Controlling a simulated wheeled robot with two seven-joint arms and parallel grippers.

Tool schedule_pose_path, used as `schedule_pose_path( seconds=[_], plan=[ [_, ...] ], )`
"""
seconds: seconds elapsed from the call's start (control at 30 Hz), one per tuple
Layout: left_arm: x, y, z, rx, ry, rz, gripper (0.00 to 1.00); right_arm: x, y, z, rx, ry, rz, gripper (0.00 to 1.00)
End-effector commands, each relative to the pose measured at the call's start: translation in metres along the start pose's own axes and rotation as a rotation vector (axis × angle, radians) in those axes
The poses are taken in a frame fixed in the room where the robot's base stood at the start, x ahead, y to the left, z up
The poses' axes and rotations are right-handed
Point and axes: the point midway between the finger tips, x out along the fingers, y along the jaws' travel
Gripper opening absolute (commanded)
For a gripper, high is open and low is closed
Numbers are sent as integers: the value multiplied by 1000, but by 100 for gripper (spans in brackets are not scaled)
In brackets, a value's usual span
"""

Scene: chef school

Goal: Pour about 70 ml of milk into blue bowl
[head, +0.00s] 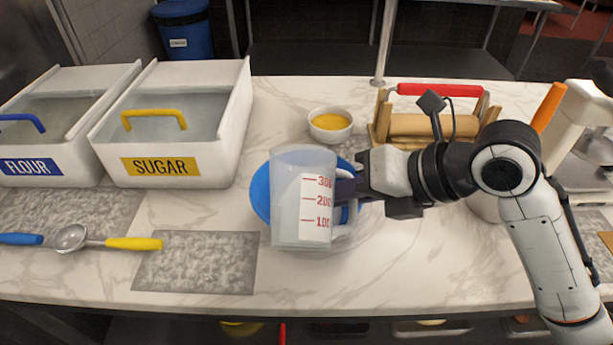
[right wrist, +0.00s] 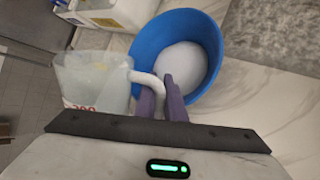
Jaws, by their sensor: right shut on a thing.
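My right gripper (head: 348,189) is shut on the handle of a clear measuring cup (head: 290,200) with red marks. The cup looks upright in the head view, in front of the blue bowl (head: 260,189) and covering much of it. In the right wrist view my gripper fingers (right wrist: 162,97) close around the handle of the cup (right wrist: 90,82), beside the blue bowl (right wrist: 150,42). White contents (right wrist: 184,68) show inside the bowl. The milk level in the cup cannot be made out. My left gripper is not in view.
Sugar (head: 220,130) and flour (head: 75,85) bins stand at the left. A small white bowl of yellow contents (head: 330,121) is behind the blue bowl. A wooden rack with a rolling pin (head: 420,125) stands behind my right arm. Scoops (head: 72,238) lie at front left.

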Motion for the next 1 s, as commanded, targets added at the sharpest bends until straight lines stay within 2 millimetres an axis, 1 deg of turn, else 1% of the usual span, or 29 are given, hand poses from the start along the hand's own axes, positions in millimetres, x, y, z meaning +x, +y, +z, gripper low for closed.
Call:
schedule_pose_path(
  seconds=[0.03,0.47,0.9,1.0],
  plan=[
    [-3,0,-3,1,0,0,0,-2,2,1,8,6,4,0],
    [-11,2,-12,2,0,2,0,-3,3,0,52,52,9,0],
    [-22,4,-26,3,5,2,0,-6,4,0,111,114,13,0],
    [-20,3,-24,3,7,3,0,-6,2,0,125,127,13,0]
  ],
)
